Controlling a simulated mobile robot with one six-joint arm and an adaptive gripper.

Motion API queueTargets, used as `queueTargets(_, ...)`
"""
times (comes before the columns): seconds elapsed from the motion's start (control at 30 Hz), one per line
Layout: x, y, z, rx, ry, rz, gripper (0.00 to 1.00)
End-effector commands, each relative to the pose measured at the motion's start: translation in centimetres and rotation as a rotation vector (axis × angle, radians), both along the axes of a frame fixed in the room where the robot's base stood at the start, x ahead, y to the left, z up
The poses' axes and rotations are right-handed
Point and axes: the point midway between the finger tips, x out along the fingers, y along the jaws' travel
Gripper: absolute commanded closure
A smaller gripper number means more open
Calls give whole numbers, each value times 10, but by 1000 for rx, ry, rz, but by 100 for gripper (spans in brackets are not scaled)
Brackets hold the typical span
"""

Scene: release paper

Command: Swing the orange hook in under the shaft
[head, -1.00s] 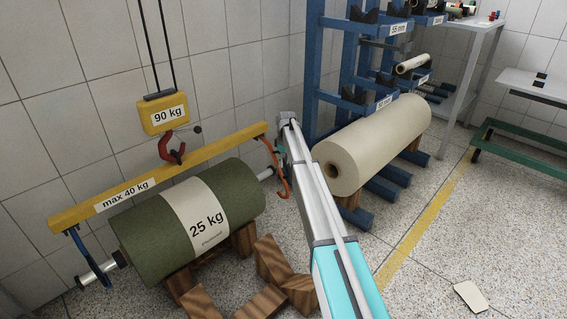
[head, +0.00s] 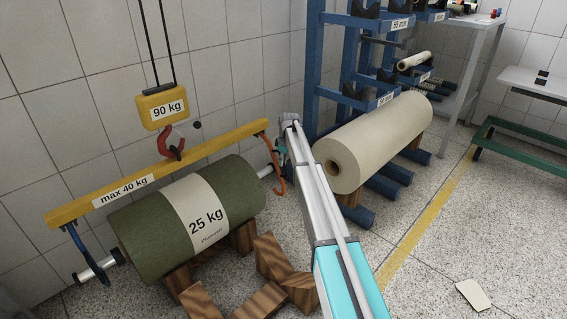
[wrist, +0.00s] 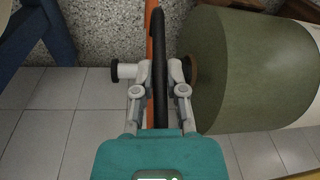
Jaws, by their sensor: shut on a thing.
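The orange hook (head: 279,178) hangs from the right end of the yellow beam (head: 208,151), beside the right end of the green roll (head: 150,235). The light shaft (head: 266,171) sticks out of that roll end towards the hook. The shaft (wrist: 128,71), with a black end, shows behind the fingers. The hook's lower tip relative to the shaft is unclear.
A blue hook (head: 77,250) hangs at the beam's left end, by the shaft's other end. A red crane hook (head: 172,142) is at the beam's middle. Wooden blocks (head: 272,256) stand below the roll. A cream roll (head: 375,148) and blue rack (head: 318,75) stand at right.

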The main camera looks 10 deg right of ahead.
Motion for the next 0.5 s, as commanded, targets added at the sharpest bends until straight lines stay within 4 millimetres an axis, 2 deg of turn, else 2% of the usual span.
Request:
queueTargets(0.03, 0, 2, -9, 17, -20, 1, 100)
queueTargets(0.5, 24, 18, -46, 180, -244, 0, 100)
